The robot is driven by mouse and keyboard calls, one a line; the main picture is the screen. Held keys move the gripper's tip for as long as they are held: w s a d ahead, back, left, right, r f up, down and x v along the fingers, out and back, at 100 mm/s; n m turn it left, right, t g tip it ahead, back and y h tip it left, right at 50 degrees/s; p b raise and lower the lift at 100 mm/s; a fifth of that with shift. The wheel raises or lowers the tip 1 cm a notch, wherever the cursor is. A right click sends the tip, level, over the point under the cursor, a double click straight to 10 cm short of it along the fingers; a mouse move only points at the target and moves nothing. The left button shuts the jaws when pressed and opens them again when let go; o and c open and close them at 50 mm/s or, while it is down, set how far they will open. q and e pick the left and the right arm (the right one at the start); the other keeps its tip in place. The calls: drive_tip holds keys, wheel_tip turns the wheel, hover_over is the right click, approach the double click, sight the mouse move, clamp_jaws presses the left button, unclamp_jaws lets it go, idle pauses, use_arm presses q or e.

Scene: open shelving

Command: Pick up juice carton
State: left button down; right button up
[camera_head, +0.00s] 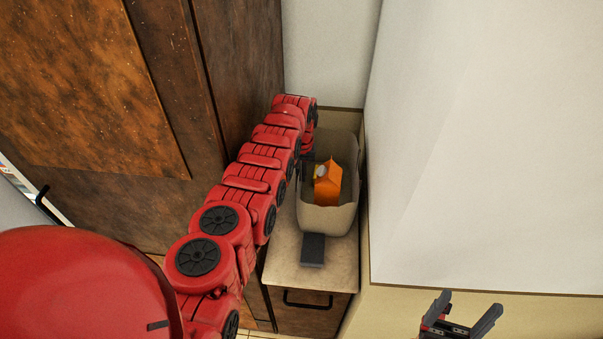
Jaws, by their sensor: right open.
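An orange juice carton (328,188) stands inside a beige open-topped bin (326,218), its peaked top showing. My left arm reaches in from the left, and my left gripper (308,166) is at the bin's left side, close to the carton. The gripper is small and partly hidden by the arm, so I cannot tell whether its jaws are open or touch the carton. My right gripper (462,314) is open and empty at the bottom right, well away from the bin.
The bin stands on a light-topped cabinet (285,250) with a dark handle. A small dark flat object (312,250) lies in front of the bin. A tall brown wooden cabinet (100,90) is on the left, and a white wall (480,150) closes in the right.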

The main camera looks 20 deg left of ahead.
use_arm(q)
drive_tip(key=shift+w+f, duration=0.15)
drive_tip(key=shift+f, duration=0.2)
drive_tip(key=shift+r, duration=0.1)
drive_tip(key=c, duration=1)
unclamp_jaws()
drive_tip(key=shift+c, duration=0.2)
